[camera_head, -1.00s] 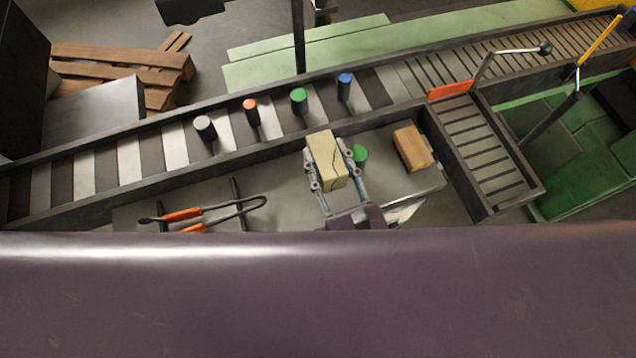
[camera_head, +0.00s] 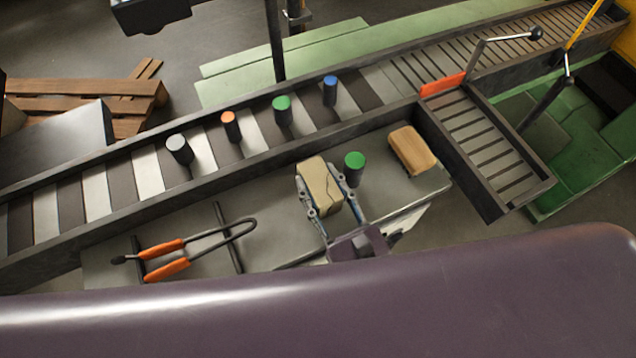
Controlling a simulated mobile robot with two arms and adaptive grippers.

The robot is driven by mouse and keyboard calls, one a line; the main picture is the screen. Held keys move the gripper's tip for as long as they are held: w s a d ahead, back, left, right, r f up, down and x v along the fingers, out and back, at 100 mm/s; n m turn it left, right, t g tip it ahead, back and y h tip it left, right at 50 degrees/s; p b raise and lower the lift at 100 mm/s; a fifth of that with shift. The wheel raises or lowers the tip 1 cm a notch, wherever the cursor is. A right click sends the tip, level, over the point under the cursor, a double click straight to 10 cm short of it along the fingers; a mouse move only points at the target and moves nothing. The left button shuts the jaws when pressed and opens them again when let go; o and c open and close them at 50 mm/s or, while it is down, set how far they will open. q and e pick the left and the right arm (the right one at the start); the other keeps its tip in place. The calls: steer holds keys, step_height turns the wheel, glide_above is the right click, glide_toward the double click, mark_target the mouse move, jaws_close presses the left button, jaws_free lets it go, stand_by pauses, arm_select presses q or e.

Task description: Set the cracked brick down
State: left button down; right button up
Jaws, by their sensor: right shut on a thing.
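The cracked brick (camera_head: 318,184) is cream-coloured with a dark crack line across its near part. My right gripper (camera_head: 328,192) is shut on it, one finger along each long side. The brick is over the grey bench top (camera_head: 280,228), left of the green-topped cylinder; I cannot tell whether its underside touches the bench. My left gripper is not in view.
A green-topped cylinder (camera_head: 354,168) stands close right of the brick. A tan brick (camera_head: 412,150) lies further right. Orange-handled tongs (camera_head: 166,268) rest at left.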

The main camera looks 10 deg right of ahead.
steer(key=shift+d+f, duration=0.1)
steer(key=shift+d, duration=0.1)
steer(key=o, duration=1.1)
steer(key=shift+a, duration=0.1)
